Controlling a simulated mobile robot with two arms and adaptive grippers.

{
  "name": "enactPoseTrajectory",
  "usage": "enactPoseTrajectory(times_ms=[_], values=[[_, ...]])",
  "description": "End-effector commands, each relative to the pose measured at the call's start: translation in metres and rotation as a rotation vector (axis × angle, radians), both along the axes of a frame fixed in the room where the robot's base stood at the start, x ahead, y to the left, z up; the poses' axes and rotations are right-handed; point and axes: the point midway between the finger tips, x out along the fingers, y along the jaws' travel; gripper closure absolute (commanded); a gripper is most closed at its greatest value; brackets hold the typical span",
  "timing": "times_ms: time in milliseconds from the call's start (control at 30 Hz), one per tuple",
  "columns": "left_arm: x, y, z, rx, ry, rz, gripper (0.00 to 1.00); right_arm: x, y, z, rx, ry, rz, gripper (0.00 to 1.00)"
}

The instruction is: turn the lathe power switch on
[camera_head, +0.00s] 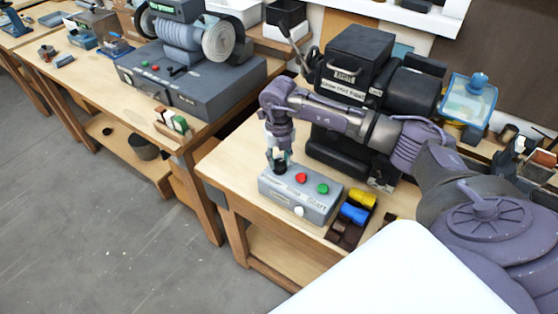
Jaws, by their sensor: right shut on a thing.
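A grey control box (306,192) stands near the front of the right workbench. It carries a red button (301,178), a green button (323,188), a white knob (299,211) on its front face and dark lettering. My right gripper (280,159) points down at the left end of the box's top. It is shut on a small black switch (280,168) there. The gripper hides most of the switch, so I cannot tell its position. My left gripper is out of view.
A black machine (345,75) with labels stands behind my right arm. Blue and yellow items (355,212) lie right of the box. A bench grinder (190,75) on a grey base stands on the left bench. A gap separates the benches.

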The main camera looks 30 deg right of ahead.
Motion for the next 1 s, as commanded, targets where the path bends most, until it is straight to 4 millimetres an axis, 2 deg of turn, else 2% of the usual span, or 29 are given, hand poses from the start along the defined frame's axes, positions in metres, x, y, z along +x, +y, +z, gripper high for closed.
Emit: enactPoseTrajectory(times_ms=[200,500,1000], values=[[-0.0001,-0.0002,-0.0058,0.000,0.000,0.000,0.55,0.0009,-0.0013,0.0008,0.000,-0.004,-0.180,1.00],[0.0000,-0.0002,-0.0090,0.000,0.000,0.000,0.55,0.0009,-0.0019,0.0014,0.001,-0.004,-0.346,1.00],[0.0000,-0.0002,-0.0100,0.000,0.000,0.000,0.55,0.0008,-0.0023,0.0021,0.000,-0.005,-0.417,1.00]])
